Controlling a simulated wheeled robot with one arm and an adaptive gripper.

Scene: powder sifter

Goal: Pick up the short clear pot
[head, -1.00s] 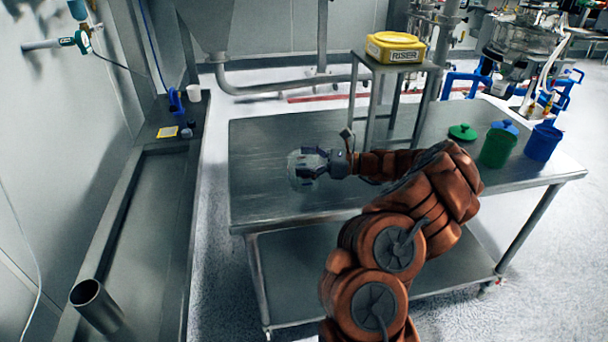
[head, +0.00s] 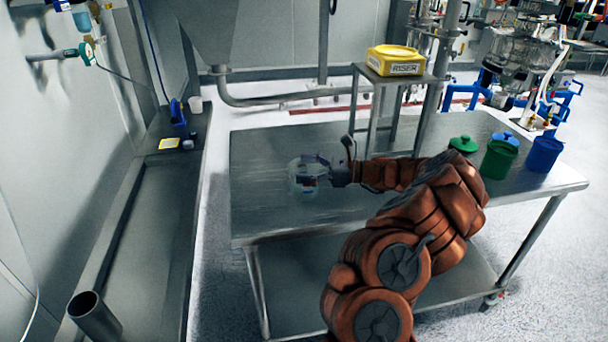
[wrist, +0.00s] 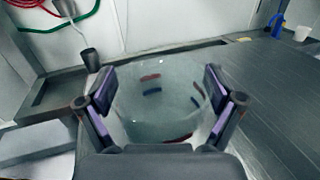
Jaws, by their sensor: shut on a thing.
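The short clear pot (head: 303,180) is at the left part of the steel table (head: 262,212) in the head view. It is a see-through round vessel, upright, and fills the middle of the wrist view (wrist: 158,98). My gripper (head: 312,172) reaches it from the right. In the wrist view my gripper (wrist: 162,112) has one finger on each side of the pot, shut on its walls. Small red and blue marks show on or through the pot. I cannot tell whether its base touches the table.
A yellow RISER tub (head: 394,60) stands on a small raised stand behind. Green (head: 499,158) and blue (head: 541,153) containers stand at the table's right, with a green lid (head: 464,144) nearby. A steel cylinder (head: 93,315) stands at lower left. The table's left end is clear.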

